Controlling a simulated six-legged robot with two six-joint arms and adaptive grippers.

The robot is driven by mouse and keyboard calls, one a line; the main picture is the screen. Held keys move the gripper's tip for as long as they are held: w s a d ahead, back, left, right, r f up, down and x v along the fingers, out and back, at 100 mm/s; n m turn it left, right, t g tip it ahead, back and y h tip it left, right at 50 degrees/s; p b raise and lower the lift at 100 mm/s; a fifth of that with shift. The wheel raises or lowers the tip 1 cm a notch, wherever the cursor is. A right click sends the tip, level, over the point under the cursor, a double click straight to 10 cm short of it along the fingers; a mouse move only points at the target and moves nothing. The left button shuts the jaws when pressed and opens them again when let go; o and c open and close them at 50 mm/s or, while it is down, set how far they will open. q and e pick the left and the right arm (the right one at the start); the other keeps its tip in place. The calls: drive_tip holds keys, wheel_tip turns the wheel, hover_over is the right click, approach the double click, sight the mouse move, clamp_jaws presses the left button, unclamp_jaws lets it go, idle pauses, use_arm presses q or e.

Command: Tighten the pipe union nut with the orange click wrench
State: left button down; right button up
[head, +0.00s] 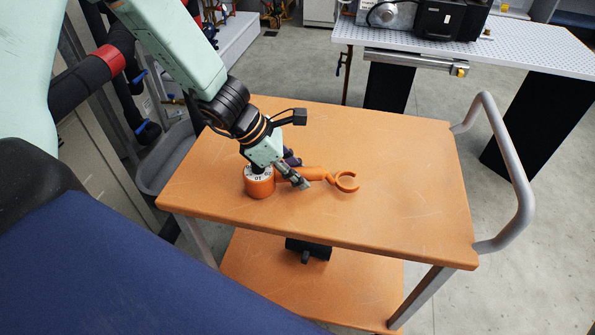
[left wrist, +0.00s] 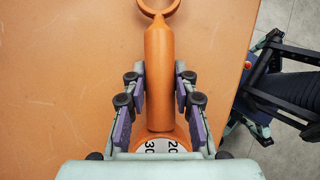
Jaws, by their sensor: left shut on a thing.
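The orange click wrench (head: 318,174) lies on the cart top, with its open ring head (head: 347,181) to the right. In the left wrist view, its handle (left wrist: 159,75) runs up the middle between my left fingers. My left gripper (head: 294,178) is shut on the handle; it also shows in the left wrist view (left wrist: 160,100). A round orange block (head: 259,185) with a white numbered dial is at the handle's near end in the left wrist view; I cannot tell whether they are joined. I see no pipe union nut.
The orange cart top (head: 400,190) is clear to the right of the wrench. A grey handle rail (head: 520,180) rises at its right end. A black object (head: 307,249) is on the lower shelf. A perforated bench (head: 535,50) with machinery stands behind.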

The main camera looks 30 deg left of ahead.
sight(306, 169)
use_arm(q)
drive_tip(key=shift+d+r+p, duration=0.1)
drive_tip(key=shift+r+p, duration=0.55)
drive_tip(key=shift+r, duration=0.25)
drive_tip(key=shift+r+p, duration=1.7)
drive_tip(key=shift+r, duration=0.05)
drive_tip(key=shift+f, duration=0.1)
drive_tip(key=shift+s, duration=0.1)
